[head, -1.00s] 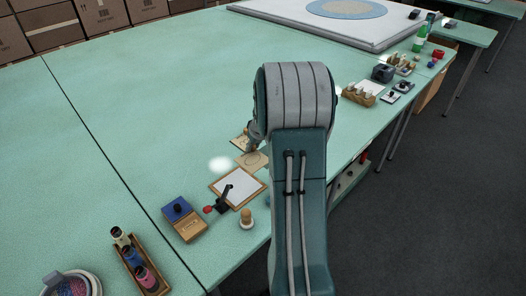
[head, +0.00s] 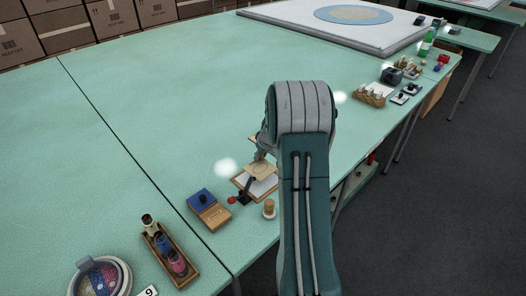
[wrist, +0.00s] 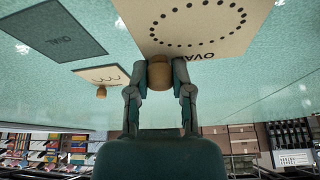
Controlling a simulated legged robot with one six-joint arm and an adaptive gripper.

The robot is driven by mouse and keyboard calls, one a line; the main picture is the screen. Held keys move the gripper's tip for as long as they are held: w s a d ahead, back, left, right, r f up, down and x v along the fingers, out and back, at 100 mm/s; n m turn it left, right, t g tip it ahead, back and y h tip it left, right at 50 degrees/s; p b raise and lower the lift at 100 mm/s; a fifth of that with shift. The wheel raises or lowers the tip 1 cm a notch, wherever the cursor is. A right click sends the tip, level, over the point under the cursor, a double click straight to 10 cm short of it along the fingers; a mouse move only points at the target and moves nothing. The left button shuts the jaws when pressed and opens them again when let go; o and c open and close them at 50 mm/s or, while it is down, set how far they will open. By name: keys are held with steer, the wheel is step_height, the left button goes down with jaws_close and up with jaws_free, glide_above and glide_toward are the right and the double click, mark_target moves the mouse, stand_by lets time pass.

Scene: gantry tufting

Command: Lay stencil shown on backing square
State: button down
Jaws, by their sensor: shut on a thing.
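My gripper (wrist: 160,75) is shut on the wooden knob (wrist: 160,73) of a tan stencil (wrist: 200,22), marked OVAL with a ring of dark dots. In the head view this stencil (head: 258,172) is above the far part of the white backing square (head: 264,187), which has a wooden rim. The stencil hides part of the square; I cannot tell whether they touch. A grey card (wrist: 58,30) marked OVAL shows at the upper left of the wrist view. A second tan stencil (wrist: 100,75) with a wavy line and its own knob shows below it.
A black lever with a red knob (head: 232,200) stands at the square's left. A wooden knobbed tool (head: 269,209) is close in front. A blue-lidded wooden box (head: 208,209) and a tray of spools (head: 171,255) are further left. The table's middle is clear.

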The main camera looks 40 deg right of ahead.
mark_target(263, 159)
steer(key=shift+f, duration=0.55)
steer(key=shift+d+f, duration=0.25)
steer(key=shift+f, duration=0.2)
steer(key=shift+d+f, duration=0.2)
steer(key=shift+f, duration=0.25)
steer(key=shift+a+f, duration=0.3)
steer(key=shift+a, duration=0.3)
steer(key=shift+a+f, duration=0.25)
steer(key=shift+a, duration=0.3)
steer(key=shift+d+f, duration=0.1)
steer(key=shift+d, duration=0.15)
steer(key=c, duration=0.5)
jaws_free()
steer(key=shift+o, duration=0.3)
steer(key=shift+a, duration=0.1)
steer(key=shift+s, duration=0.1)
